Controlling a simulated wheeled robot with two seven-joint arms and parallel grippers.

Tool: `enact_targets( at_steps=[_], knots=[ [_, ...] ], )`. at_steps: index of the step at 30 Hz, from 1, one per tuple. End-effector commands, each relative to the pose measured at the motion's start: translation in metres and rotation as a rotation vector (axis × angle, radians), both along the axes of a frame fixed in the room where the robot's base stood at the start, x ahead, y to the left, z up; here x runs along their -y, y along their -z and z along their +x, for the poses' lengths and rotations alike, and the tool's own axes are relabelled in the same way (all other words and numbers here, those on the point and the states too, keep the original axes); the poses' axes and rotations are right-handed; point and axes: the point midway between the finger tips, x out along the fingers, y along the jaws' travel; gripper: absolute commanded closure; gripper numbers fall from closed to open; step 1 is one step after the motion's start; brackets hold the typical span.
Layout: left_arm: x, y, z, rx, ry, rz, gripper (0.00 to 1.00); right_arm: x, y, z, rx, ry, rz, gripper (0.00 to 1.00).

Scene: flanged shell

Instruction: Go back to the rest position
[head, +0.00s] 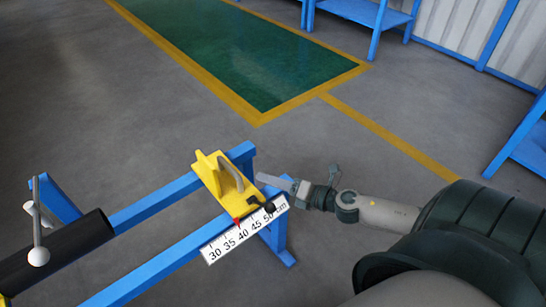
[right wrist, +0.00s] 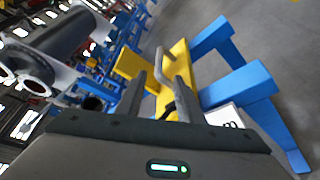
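My right gripper (head: 277,183) is beside the yellow slide block (head: 212,178) on the blue rail stand. In the right wrist view its two fingers (right wrist: 158,98) stand apart, pointing at the yellow block (right wrist: 178,52). The block's grey curved handle (right wrist: 178,68) shows just beyond the fingers; I cannot tell whether they touch it. In the head view the grey handle (head: 231,174) stands on top of the block. My right arm comes in from the lower right. My left gripper is not in view.
A white scale (head: 243,232) marked 30 to 50 is fixed along the blue rail (head: 160,263), with a red pointer by it. A black cylinder (head: 58,250) lies at the left. Blue benches (head: 366,14) stand at the back. The floor behind the stand is clear.

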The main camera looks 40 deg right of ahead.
Motion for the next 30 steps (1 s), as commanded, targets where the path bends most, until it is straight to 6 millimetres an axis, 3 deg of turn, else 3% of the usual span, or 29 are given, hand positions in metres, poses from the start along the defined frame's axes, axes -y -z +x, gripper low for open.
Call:
enact_targets(
  at_steps=[11,23,30],
  knots=[
    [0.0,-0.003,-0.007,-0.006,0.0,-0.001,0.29,0.002,-0.002,-0.006,0.0,0.0,-0.001,0.66],
    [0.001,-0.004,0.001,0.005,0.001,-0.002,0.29,0.002,-0.002,-0.006,0.0,0.001,0.001,0.66],
    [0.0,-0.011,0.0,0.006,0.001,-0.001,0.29,0.001,-0.006,-0.007,-0.012,0.105,0.115,0.66]
  ],
)
